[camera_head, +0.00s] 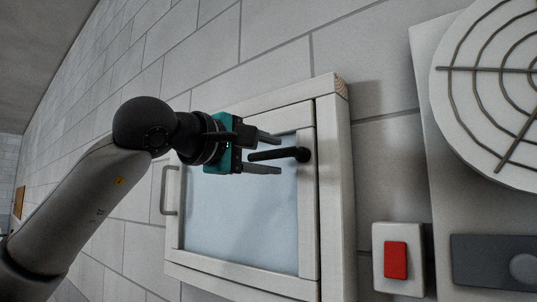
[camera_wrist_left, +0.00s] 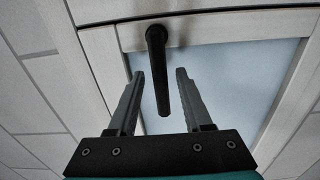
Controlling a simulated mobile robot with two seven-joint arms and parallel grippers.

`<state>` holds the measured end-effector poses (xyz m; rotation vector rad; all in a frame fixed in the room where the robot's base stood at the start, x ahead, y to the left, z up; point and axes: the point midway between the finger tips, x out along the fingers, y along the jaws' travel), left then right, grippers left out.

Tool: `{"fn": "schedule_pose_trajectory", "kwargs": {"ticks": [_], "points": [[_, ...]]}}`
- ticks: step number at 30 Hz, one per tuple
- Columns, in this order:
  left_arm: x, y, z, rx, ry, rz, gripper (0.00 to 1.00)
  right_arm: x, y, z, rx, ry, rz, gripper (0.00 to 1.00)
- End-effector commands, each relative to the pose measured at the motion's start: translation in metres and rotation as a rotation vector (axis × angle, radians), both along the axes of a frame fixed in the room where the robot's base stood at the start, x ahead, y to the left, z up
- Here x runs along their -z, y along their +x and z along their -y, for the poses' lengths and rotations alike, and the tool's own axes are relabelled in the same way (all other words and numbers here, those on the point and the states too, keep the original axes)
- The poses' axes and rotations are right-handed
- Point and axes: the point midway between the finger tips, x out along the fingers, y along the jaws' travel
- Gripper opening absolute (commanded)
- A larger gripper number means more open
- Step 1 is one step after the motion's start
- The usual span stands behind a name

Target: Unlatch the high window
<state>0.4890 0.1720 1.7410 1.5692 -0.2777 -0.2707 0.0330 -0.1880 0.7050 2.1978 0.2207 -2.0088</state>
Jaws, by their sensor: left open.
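The window (camera_head: 243,217) is a white wooden frame with a pale bluish pane, set in the block wall; its sash looks closed. A black latch handle (camera_head: 280,155) is mounted on the sash's right side in the head view and points left toward my gripper. My left gripper (camera_head: 280,155) is open, with one finger on each side of the handle. In the left wrist view the handle (camera_wrist_left: 160,75) hangs between the fingertips (camera_wrist_left: 160,75), apart from both as far as I can see. My right gripper is not in view.
A grey pull handle (camera_head: 164,190) sits on the window's left side. A red switch (camera_head: 396,260) on a white plate and a round wire grille (camera_head: 500,75) are on the wall to the right. Bare wall lies left of the window.

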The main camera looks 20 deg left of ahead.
Motion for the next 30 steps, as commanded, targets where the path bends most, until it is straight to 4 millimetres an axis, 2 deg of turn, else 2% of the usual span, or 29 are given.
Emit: {"fn": "schedule_pose_trajectory", "kwargs": {"ticks": [5, 8, 21, 25, 30], "points": [[0.001, -0.006, -0.002, -0.001, 0.000, 0.001, 0.50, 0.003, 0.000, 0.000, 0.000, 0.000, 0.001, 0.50], [0.002, -0.019, -0.008, -0.002, -0.002, 0.002, 0.50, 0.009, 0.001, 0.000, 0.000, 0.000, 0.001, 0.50], [0.001, -0.113, -0.042, -0.002, -0.001, 0.004, 0.50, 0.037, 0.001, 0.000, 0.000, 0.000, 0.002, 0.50], [0.001, -0.131, -0.048, -0.001, -0.001, 0.002, 0.50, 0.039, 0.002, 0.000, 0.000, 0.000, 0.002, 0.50], [0.001, -0.142, -0.052, 0.000, 0.000, 0.000, 0.50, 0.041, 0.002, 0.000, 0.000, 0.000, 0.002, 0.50]]}}
